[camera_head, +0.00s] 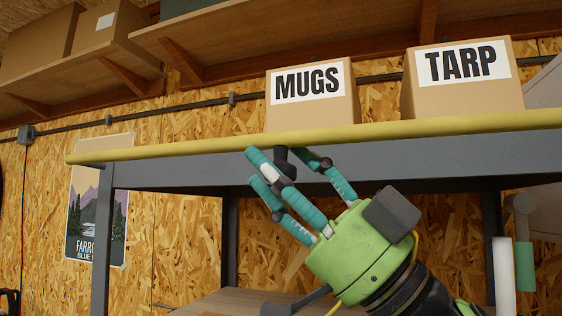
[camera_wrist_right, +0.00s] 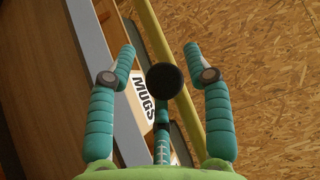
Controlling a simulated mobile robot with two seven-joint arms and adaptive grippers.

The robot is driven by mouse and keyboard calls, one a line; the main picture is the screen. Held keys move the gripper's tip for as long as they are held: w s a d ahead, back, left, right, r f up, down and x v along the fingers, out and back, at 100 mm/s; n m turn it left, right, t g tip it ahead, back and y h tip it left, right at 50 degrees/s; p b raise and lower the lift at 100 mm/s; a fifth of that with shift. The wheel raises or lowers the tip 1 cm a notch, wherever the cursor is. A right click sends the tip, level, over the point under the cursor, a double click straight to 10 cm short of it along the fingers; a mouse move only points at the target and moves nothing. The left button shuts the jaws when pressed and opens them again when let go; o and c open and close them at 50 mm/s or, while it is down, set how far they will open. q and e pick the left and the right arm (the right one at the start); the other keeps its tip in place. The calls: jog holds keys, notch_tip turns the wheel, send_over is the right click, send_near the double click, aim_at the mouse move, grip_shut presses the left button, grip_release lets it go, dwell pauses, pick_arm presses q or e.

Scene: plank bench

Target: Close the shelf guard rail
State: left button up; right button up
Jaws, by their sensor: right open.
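The yellow guard rail (camera_head: 190,147) runs across the front of the grey shelf frame (camera_head: 200,176), just above its front beam and in front of the boxes' lower edges. I cannot tell whether its ends are latched. My right gripper (camera_head: 288,165), with green palm and teal fingers, is open just below the rail near the middle, its fingers pointing up and left. In the right wrist view, the rail (camera_wrist_right: 158,45) passes behind the open fingers (camera_wrist_right: 160,58), partly hidden by the dark middle fingertip. Contact is not clear. My left gripper is not in view.
Boxes labelled MUGS (camera_head: 312,100) and TARP (camera_head: 463,85) stand on the shelf behind the rail. A wooden wall shelf (camera_head: 290,50) hangs above. A poster (camera_head: 112,225) is on the chipboard wall.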

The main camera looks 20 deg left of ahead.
jog(key=shift+c, duration=0.4)
jog(key=shift+d, duration=0.1)
jog(key=c, duration=0.7)
jog(key=shift+d, duration=0.1)
grip_shut()
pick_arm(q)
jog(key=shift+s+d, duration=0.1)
pick_arm(e)
jog(key=shift+r, duration=0.2)
